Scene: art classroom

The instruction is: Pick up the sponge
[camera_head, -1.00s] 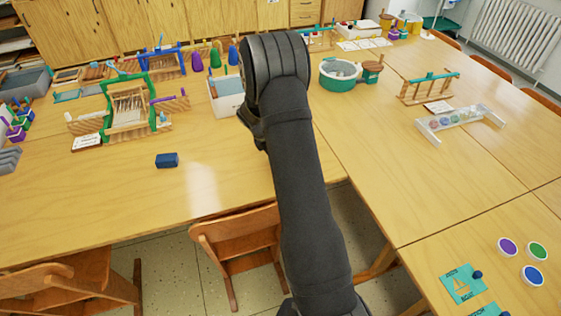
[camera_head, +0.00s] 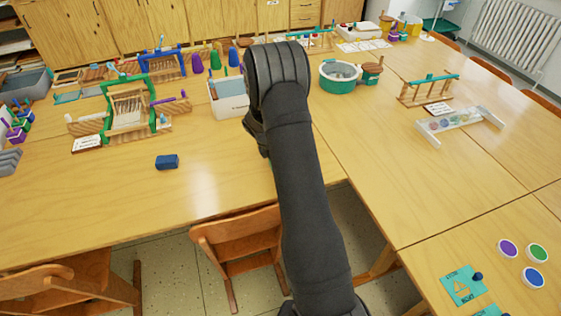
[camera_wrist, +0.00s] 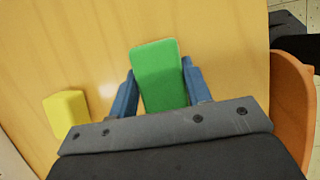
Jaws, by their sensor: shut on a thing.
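In the wrist view, a flat green sponge (camera_wrist: 160,75), a rectangular block with rounded corners, sits between the two blue fingers of my gripper (camera_wrist: 158,88). The fingers are shut on its two long sides, and its far end sticks out past the fingertips. The wood tabletop lies below it; I cannot tell whether the sponge touches it. In the head view, my own arm hides the gripper and the sponge.
A yellow block (camera_wrist: 67,113) lies left of the gripper in the wrist view. In the head view, a dark blue block (camera_head: 167,161) lies on the table (camera_head: 90,205). A white bin (camera_head: 228,98) stands beside my arm, a green tub (camera_head: 338,77) to the right. The left table front is clear.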

